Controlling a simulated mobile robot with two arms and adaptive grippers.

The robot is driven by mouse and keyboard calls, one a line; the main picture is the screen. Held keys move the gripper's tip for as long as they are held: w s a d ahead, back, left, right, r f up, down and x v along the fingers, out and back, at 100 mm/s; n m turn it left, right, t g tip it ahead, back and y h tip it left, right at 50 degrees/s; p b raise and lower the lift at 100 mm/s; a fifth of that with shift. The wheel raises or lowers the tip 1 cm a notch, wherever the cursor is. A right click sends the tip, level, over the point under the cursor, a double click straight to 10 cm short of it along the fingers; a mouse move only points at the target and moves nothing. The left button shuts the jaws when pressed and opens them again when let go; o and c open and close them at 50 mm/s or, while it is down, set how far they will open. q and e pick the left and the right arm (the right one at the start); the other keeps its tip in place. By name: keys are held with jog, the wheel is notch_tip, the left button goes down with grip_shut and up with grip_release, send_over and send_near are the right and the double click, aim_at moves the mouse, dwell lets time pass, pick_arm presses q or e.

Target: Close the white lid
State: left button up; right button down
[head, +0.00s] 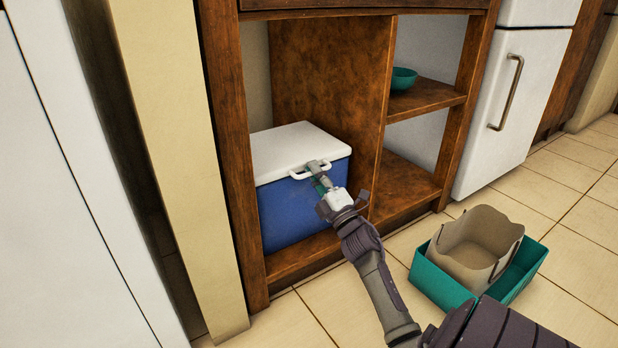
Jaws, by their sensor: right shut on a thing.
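The white lid (296,148) lies on top of a blue cooler box (300,210) inside the lower left bay of the wooden shelving. It looks level and flush with the box's upper edge as far as I can see. A white handle (298,174) sticks out at the front edge of the lid. My right gripper (318,170) is at this handle and shut on it. The fingers hide part of the handle and of the box's front. My left gripper is not in view.
Wooden shelving (232,150) frames the box closely, with a post on the left and a divider on the right. A teal bowl (403,78) sits on the right shelf. On the tiled floor, a teal bin (438,283) holds a beige container (478,243). A white fridge (535,95) stands at right.

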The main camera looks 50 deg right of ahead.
jog(key=shift+f, duration=0.2)
jog(key=shift+a, duration=0.1)
jog(key=c, duration=1.5)
grip_release()
jog(key=shift+f, duration=0.15)
jog(key=shift+r, duration=0.5)
notch_tip(320, 180, up, 9)
jog(key=shift+r, duration=0.2)
jog(key=shift+f, duration=0.15)
